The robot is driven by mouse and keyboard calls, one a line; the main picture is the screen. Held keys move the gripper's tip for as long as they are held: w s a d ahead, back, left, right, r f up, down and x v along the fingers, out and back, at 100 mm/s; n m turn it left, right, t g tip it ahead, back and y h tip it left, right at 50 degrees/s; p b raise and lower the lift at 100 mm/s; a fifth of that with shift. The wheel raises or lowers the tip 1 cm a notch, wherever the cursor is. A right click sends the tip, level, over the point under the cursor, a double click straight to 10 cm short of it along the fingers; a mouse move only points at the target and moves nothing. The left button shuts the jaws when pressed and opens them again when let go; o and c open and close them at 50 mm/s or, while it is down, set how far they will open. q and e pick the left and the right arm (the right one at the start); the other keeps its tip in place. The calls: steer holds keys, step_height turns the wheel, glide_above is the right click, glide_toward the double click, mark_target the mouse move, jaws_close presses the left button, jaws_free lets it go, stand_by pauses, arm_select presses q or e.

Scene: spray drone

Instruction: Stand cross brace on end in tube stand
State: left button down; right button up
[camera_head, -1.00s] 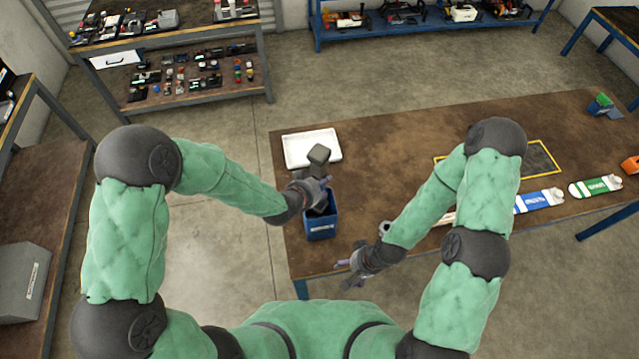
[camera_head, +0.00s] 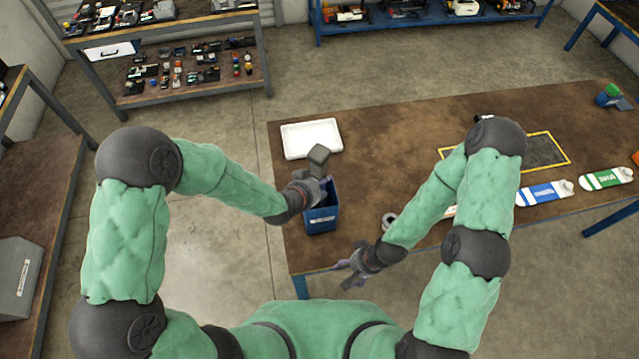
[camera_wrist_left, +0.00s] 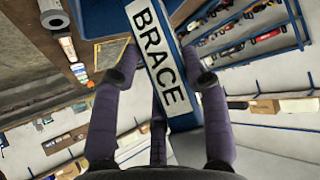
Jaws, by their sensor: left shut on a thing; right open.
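The cross brace (camera_head: 319,156) is a dark grey piece with a blocky top end, standing roughly upright in the head view. My left gripper (camera_head: 318,188) is shut on it just above the tube stand. The tube stand (camera_head: 321,223) is a blue box with a white label at the table's near left corner. My right gripper (camera_head: 352,268) is open and empty off the table's front edge.
A white tray (camera_head: 311,139) lies behind the stand on the brown table (camera_head: 400,150). A grey ring-like part (camera_head: 390,219) is beside my right forearm. A yellow-outlined area (camera_head: 540,150), a blue-labelled piece (camera_head: 544,193) and a green-labelled piece (camera_head: 606,178) lie right.

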arm_select(q)
steer(key=shift+f, duration=0.25)
steer(key=c, duration=0.6)
jaws_free()
steer(key=shift+s, duration=0.1)
steer(key=shift+v, duration=3.95)
